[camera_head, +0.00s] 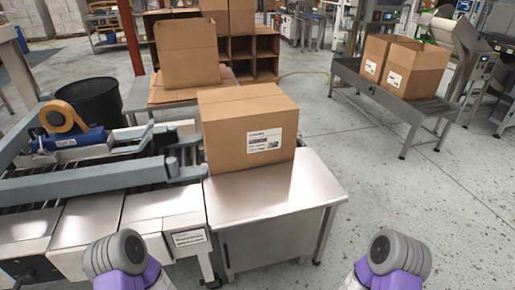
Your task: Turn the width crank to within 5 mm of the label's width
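A conveyor machine with a tape head (75,140) fills the left side. Two long grey side rails (95,183) run across its roller bed. A dark part (30,272) sits low at the left picture edge; I cannot tell whether it is the width crank. A closed brown carton (225,140) stands on the steel table with a white label (264,140) on its front; the print is too small to read. Another small label (188,238) is on the machine's front panel. Only my grey and purple arm links show at the bottom; neither gripper is in view.
The steel table (300,205) adjoins the conveyor's right end, its front top bare. Open cartons (185,55) and shelves stand behind. A black bin (90,100) is behind the machine. A bench (420,100) with two cartons is at right. Floor at right is clear.

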